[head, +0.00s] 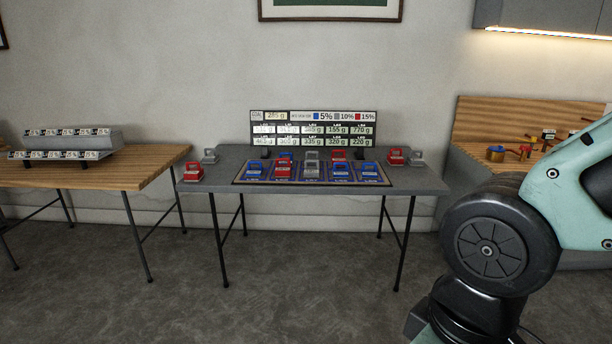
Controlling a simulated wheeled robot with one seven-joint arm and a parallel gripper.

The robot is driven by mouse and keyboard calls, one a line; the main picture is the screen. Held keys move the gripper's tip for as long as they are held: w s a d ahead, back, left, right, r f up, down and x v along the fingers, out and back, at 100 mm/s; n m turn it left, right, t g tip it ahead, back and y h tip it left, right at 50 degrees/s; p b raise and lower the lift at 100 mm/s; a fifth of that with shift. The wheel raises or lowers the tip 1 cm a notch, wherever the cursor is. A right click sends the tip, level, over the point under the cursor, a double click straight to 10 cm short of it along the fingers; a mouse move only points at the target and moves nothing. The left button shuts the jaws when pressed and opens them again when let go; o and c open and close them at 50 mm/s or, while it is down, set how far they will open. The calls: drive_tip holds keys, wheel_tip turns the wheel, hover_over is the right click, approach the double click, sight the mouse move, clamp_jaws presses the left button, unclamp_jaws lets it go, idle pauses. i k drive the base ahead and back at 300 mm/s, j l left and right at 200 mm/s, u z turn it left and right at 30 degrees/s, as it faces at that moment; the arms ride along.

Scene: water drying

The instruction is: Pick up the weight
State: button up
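Several weights with handles stand on the grey table (230,179) in the middle of the head view. Blue weights (253,171) and a red weight (283,167) are on a dark mat (312,183), with a grey weight (311,165) at its middle. A red weight (193,172) and a grey weight (210,156) stand off the mat at left. Another red weight (395,156) and grey weight (416,158) stand off it at right. Which weight the task means cannot be told. My gripper is out of view.
A board with gram values (313,129) stands at the table's back. A wooden table (130,176) with a stepped label rack (75,141) is at left. A wooden counter (480,152) with small items is at right. The floor in front is clear.

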sight(334, 159)
drive_tip(key=i, duration=1.25)
drive_tip(key=i+j+z, duration=0.1)
drive_tip(key=i, duration=1.2)
drive_tip(key=i+j, duration=0.1)
drive_tip(key=i, duration=1.15)
